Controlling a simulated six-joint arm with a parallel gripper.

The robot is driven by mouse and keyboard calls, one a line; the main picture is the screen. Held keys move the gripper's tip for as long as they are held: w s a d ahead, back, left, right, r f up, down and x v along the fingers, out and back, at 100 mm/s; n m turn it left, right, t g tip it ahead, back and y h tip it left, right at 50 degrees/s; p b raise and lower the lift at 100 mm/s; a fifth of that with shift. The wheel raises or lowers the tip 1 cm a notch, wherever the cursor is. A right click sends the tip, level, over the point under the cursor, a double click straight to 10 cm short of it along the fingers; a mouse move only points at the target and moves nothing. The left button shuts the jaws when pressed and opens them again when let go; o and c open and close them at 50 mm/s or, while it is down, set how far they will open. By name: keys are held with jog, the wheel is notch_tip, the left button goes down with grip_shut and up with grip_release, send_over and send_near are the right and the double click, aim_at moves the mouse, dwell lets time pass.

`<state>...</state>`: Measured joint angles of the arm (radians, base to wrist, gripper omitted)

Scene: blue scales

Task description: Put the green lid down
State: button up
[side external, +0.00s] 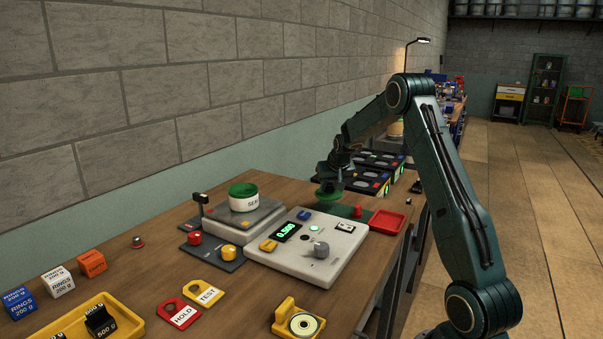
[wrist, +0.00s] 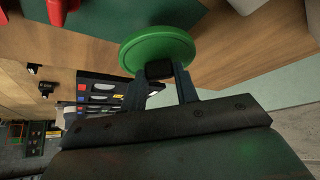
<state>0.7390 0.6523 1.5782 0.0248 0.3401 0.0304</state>
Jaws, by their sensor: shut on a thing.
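The green lid (side external: 327,195) is held in my gripper (side external: 334,178), over or close to the dark green mat (side external: 346,211) behind the scale's control panel. I cannot tell from the side view how large the gap below it is. In the wrist view the lid (wrist: 152,38) is a round disc, and my gripper (wrist: 160,71) is shut on its dark knob. The mat (wrist: 110,22) shows beyond the lid there.
The control panel (side external: 340,250) reads about 0.500. A red tray (side external: 387,222) and a red peg (side external: 358,211) are near the mat. Dark boxes (side external: 372,165) stand behind.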

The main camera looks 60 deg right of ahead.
aim_at(331, 195)
jog(key=shift+f, duration=0.45)
jog(key=shift+f, duration=2.1)
jog(key=shift+f, duration=0.1)
jog(key=o, duration=1)
jog(key=shift+c, duration=0.2)
jog(key=shift+v, duration=0.8)
jog(key=v, duration=1)
jog(key=shift+r, duration=0.25)
